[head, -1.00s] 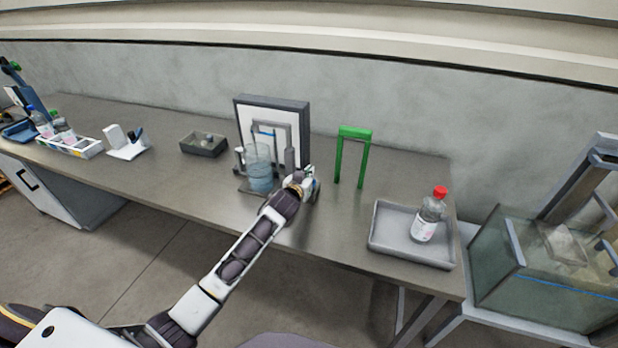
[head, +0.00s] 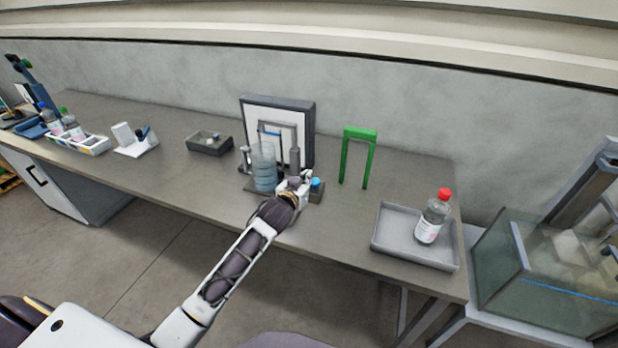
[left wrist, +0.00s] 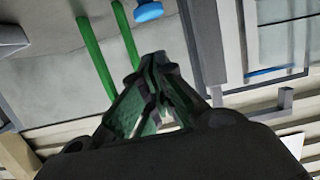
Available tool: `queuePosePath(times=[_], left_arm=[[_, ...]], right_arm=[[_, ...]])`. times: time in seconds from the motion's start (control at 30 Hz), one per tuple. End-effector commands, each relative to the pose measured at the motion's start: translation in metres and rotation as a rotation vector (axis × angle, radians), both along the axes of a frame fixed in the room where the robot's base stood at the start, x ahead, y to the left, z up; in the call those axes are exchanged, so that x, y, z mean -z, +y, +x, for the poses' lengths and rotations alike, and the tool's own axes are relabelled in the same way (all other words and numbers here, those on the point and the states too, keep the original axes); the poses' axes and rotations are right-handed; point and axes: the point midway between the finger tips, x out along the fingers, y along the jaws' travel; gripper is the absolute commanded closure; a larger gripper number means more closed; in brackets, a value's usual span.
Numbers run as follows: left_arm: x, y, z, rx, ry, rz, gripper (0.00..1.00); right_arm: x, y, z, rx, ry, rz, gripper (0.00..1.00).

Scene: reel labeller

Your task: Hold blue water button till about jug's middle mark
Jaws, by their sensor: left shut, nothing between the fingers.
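The jug (head: 264,167) is a clear ribbed vessel on the dispenser's dark base, with bluish water in it; its marks are too small to read. The blue water button (head: 316,183) sits on the base to the right of the jug, and it also shows in the left wrist view (left wrist: 148,11). My left gripper (head: 304,179) is shut and empty, just left of the button and apart from it. In the left wrist view its fingertips (left wrist: 153,62) meet below the button. My right gripper is not in view.
A framed white panel (head: 308,132) stands behind the jug. A green arch (head: 369,150) stands to the right. A grey tray (head: 389,242) holds a red-capped bottle (head: 432,217). A dark box (head: 209,146) stands left of the jug. The front of the table is clear.

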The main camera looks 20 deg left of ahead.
Motion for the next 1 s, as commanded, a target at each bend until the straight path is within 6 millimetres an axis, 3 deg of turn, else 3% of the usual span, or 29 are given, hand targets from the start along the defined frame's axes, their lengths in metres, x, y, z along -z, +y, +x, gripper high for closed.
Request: queuePosePath(times=[0.33,1.0], left_arm=[[-0.006,0.000,-0.024,0.001,0.001,0.001,1.00],[-0.007,0.001,-0.027,0.001,0.000,0.000,1.00]], right_arm=[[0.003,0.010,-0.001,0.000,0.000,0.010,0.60],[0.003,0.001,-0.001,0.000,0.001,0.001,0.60]])
